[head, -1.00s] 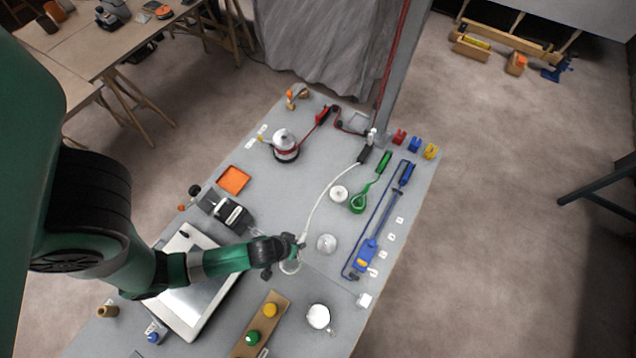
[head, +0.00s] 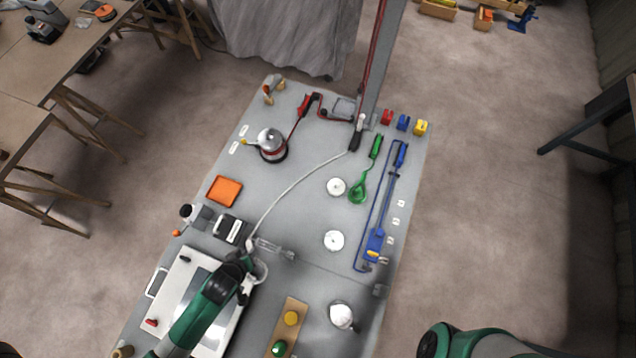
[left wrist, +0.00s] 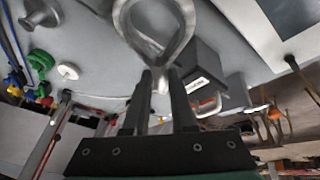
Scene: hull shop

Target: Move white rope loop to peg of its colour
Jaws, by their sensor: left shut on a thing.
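The white rope (head: 300,178) runs from a black holder (head: 355,140) near the post to my left gripper (head: 249,262). In the left wrist view the loop (left wrist: 122,18) stands open beyond the fingertips (left wrist: 160,82); in the head view the loop (head: 260,273) is small and partly hidden. Two white round pieces, one farther (head: 336,187) and one nearer (head: 334,240), sit on the table right of the gripper; whether they are pegs I cannot tell. My right gripper is out of view.
A wooden board with yellow (head: 291,318) and green (head: 279,348) knobs lies near the gripper. A shiny white round object (head: 342,316) stands right of it. Green (head: 358,190) and blue (head: 376,240) ropes lie at right. The middle of the table is mostly clear.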

